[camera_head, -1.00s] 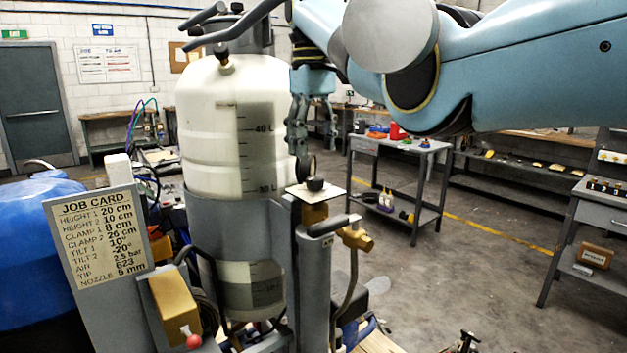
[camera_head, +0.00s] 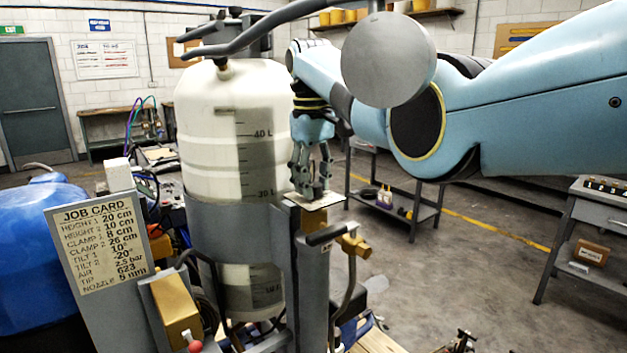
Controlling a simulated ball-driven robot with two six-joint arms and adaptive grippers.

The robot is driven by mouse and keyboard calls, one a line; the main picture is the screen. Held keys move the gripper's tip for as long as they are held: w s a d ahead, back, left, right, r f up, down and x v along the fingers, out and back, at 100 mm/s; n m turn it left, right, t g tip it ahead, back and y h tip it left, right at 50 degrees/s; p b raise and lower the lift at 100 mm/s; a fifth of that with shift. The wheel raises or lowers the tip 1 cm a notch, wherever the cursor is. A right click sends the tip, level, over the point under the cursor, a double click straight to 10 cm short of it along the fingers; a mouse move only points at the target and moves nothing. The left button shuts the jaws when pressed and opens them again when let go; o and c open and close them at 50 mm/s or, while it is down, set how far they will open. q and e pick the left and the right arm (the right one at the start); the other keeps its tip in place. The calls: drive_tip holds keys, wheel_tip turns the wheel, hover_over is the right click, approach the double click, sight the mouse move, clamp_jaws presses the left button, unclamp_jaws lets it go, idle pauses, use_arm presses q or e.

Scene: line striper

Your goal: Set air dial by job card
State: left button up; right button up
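The job card (camera_head: 100,240) stands at the left and reads AIR 2.5 bar among its lines. The air dial (camera_head: 317,189) is a small dark knob on a pale square plate (camera_head: 328,204), on top of the post right of the white tank. My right gripper (camera_head: 311,187) points down over the plate with its dark fingers around or just beside the knob. The fingers hide much of the knob, and I cannot tell whether they press on it. The gauge face and its reading do not show. My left gripper is out of view.
The white tank (camera_head: 235,130) with litre marks stands left of the post. A black-gripped handle (camera_head: 325,233) and brass valve (camera_head: 355,246) sit just below the plate. A brass block with a red knob (camera_head: 177,312) is at the front. Open floor lies to the right.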

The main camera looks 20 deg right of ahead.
clamp_jaws()
